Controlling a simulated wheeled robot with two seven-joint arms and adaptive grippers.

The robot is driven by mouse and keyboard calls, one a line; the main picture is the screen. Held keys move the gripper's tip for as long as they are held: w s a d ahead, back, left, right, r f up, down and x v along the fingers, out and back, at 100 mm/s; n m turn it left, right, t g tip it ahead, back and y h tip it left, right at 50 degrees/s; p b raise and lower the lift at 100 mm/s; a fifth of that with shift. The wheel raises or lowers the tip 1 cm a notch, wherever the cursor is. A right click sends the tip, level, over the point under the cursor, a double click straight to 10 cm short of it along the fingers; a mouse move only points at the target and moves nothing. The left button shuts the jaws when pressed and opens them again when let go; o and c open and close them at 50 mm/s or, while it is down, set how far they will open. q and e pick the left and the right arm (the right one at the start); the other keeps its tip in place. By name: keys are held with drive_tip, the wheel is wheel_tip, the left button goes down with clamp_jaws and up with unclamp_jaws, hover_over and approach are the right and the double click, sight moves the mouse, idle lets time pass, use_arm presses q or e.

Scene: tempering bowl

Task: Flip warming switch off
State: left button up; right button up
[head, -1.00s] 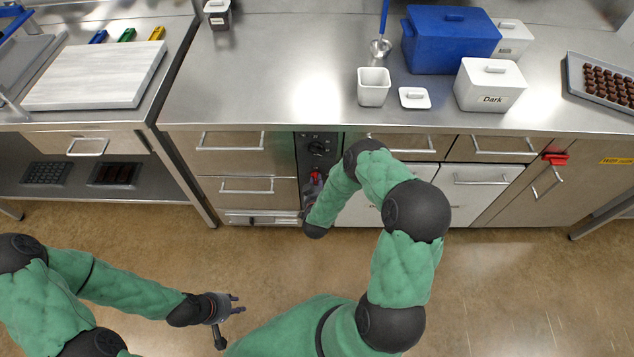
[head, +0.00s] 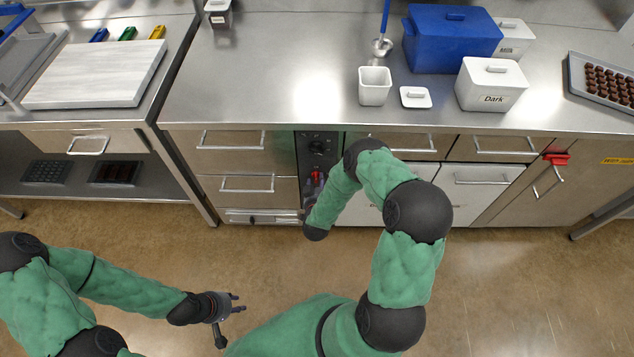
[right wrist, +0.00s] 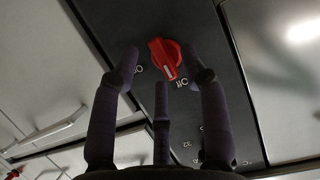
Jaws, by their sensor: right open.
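The red switch knob (right wrist: 165,58) sits on a black control panel (right wrist: 205,45) in the cabinet front. Its white mark points down and slightly right in the right wrist view, closer to the "II" label (right wrist: 181,83) than to the "O" label (right wrist: 138,70). The knob also shows small in the head view (head: 316,175). My right gripper (right wrist: 162,65) is open, with fingers either side of the knob in the picture and a third finger below; I cannot tell whether they touch it. My left gripper (head: 240,303) is open and empty above the floor.
A black dial (head: 319,147) sits higher on the panel. Drawers with bar handles (head: 232,147) flank it on the left, and a handled drawer (head: 402,149) is on the right. The steel counter (head: 270,85) overhangs above. The floor in front is clear.

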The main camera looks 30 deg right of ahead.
drive_tip(key=v, duration=1.1)
drive_tip(key=shift+f, duration=0.1)
